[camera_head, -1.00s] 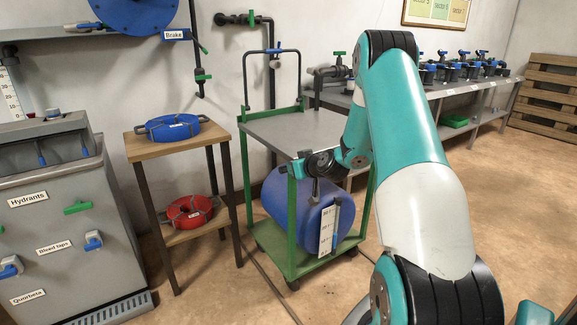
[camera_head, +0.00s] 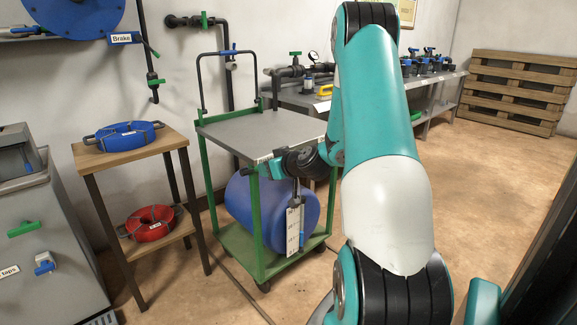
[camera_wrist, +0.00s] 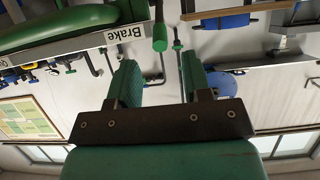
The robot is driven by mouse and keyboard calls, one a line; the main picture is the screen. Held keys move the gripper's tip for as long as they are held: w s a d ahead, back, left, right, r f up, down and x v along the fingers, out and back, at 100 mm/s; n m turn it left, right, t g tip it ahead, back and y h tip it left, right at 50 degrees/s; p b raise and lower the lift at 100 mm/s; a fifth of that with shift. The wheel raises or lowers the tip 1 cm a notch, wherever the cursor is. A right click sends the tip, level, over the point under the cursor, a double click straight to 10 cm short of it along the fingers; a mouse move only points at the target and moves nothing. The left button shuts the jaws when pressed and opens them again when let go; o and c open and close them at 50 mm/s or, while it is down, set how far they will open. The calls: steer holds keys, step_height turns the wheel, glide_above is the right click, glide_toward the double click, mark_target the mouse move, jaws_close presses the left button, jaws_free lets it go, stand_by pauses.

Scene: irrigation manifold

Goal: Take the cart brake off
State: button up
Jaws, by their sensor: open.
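The cart (camera_head: 262,133) has a grey top, green posts and a blue drum (camera_head: 238,205) on its lower shelf. A lever with a green grip (camera_wrist: 159,38) is just ahead of the gap, apart from the fingers. A "Brake" label (camera_wrist: 125,32) is on a grey bar beside it. I cannot make out this lever in the head view.
Another "Brake" label (camera_head: 121,38) is by the blue wall reel (camera_head: 75,10). A wooden stand (camera_head: 92,158) with blue and red coils is left of the cart. A bench (camera_head: 292,98) with pipework is behind. The floor at right is clear up to the pallets (camera_head: 515,90).

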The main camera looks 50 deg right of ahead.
steer(key=v, duration=0.9)
steer(key=shift+r, duration=0.1)
